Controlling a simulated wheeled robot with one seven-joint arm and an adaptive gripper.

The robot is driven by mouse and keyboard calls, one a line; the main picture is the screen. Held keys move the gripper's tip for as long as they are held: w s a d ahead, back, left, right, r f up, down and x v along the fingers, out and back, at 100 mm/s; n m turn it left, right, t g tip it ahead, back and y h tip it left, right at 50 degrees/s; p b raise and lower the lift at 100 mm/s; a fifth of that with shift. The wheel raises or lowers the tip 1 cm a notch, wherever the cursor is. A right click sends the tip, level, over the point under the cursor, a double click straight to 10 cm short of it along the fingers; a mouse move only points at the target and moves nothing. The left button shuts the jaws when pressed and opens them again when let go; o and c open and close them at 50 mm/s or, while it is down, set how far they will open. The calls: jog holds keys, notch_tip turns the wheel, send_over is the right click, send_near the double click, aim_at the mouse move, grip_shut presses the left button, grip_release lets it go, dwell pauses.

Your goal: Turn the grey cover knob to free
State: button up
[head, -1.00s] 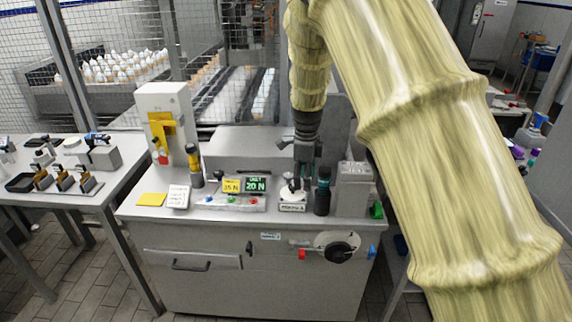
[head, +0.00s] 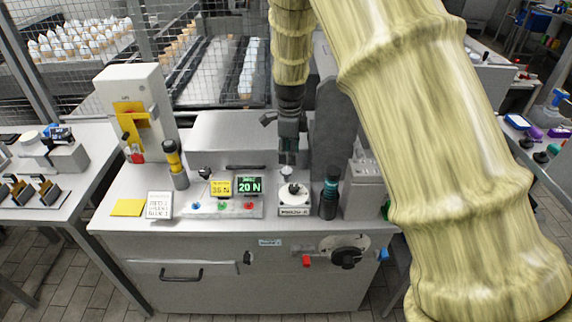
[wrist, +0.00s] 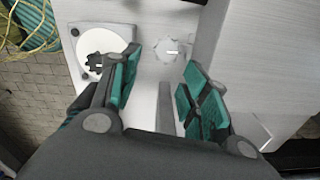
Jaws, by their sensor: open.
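The grey cover knob (wrist: 171,50) is a small, scalloped round knob with a white mark, on a pale metal surface in the wrist view. My gripper (wrist: 160,72) is open, its teal-padded fingers on either side of the line to the knob. The knob shows in the gap beyond the fingertips, and nothing is held; I cannot tell the remaining distance. In the head view my gripper (head: 289,155) points down over the back of the bench top, and I cannot pick out the grey knob there.
A white dial with a dark knob (head: 293,190) stands in front of my gripper, with a dark teal-topped cylinder (head: 329,195) to its right.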

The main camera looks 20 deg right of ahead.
aim_at(288, 170)
jog(key=shift+s+d+f, duration=0.1)
jog(key=shift+s+f, duration=0.1)
jog(key=shift+f, duration=1.05)
jog(key=w+f, duration=0.1)
jog(key=f, duration=0.1)
jog(key=w+f, duration=0.1)
jog(key=f, duration=0.1)
jog(key=shift+w+p, duration=0.1)
jog(key=shift+p, duration=0.25)
jog(key=shift+f, duration=0.2)
jog(key=shift+s, duration=0.55)
jog(key=shift+w+f, duration=0.35)
jog(key=shift+f, duration=0.1)
jog(key=shift+s+r, duration=0.2)
jog(key=shift+r, duration=0.05)
jog(key=c, duration=0.5)
jog(key=shift+c, duration=1.2)
